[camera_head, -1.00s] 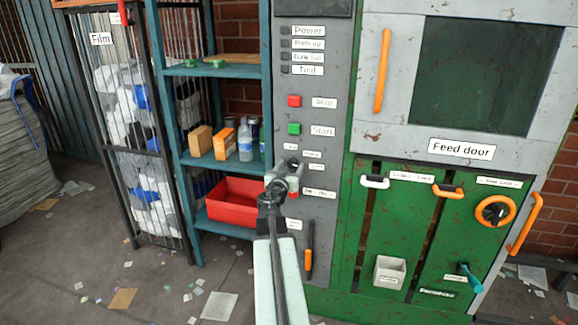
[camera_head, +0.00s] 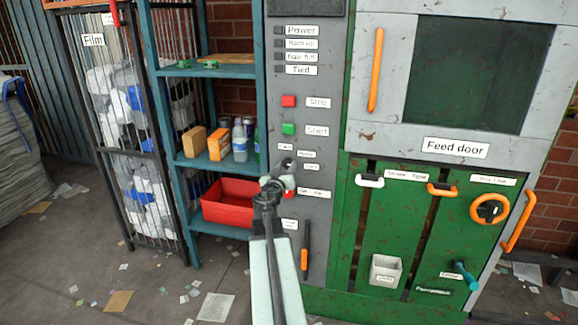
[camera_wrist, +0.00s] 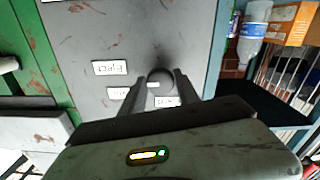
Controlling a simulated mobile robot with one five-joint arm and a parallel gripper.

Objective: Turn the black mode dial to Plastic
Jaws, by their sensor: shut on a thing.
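The black mode dial (camera_head: 288,163) is on the grey control panel (camera_head: 323,235), with small white labels around it. It shows in the wrist view as a dark round knob (camera_wrist: 160,76) between the fingertips. My gripper (camera_wrist: 160,82) is shut on the dial, one finger on each side. In the head view my gripper (camera_head: 282,175) reaches up to the panel from below.
The red stop button (camera_head: 289,101) and green start button (camera_head: 288,129) are above the dial. A shelf with a red bin (camera_head: 230,207) and bottles (camera_head: 240,145) stands left. The green machine with its feed door (camera_head: 393,70) is right. Scraps litter the floor.

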